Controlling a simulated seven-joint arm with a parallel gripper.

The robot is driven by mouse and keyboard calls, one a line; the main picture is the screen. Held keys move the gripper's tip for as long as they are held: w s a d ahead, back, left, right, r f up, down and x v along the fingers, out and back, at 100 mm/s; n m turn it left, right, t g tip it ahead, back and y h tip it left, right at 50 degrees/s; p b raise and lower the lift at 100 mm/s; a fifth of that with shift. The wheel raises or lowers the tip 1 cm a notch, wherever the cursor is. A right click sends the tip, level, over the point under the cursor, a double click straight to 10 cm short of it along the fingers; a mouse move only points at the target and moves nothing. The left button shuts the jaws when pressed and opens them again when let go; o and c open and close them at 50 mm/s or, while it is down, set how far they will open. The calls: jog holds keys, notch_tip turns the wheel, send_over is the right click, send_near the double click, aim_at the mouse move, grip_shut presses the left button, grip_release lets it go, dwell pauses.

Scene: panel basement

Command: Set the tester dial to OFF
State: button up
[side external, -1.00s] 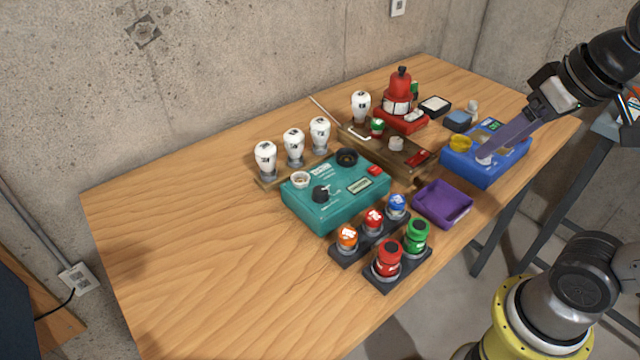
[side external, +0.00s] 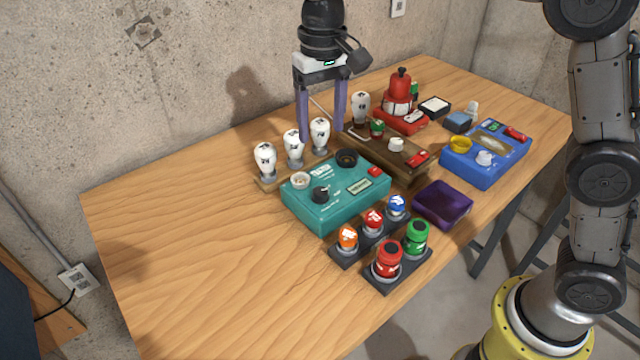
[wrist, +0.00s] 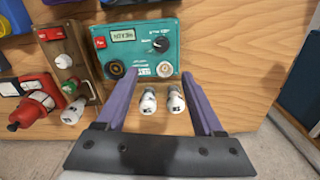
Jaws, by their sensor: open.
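The teal tester box (side external: 335,215) sits mid-table, with a small display and a red switch. Its black dial (side external: 320,194) is on the top face near the front left corner; the dial also shows in the wrist view (wrist: 161,45). The dial's pointer setting is too small to read. A white round socket and a black ring socket are also on the box. My gripper (side external: 321,128) is open and empty, pointing down by the white bulbs behind the tester. In the wrist view, my gripper's purple fingers (wrist: 160,78) spread before the tester, with the dial beyond them.
White bulbs (side external: 265,158) stand in a wooden rack behind the tester. A wooden board (side external: 405,165), blue box (side external: 485,170) and purple tray (side external: 440,205) lie to the right. Several coloured buttons (side external: 388,258) stand in front. The table's left side is clear.

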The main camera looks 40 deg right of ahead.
aim_at(320, 190)
jog(key=f, duration=1.4)
jog(key=shift+s+a+f, duration=0.1)
jog(key=shift+a, duration=0.1)
grip_shut()
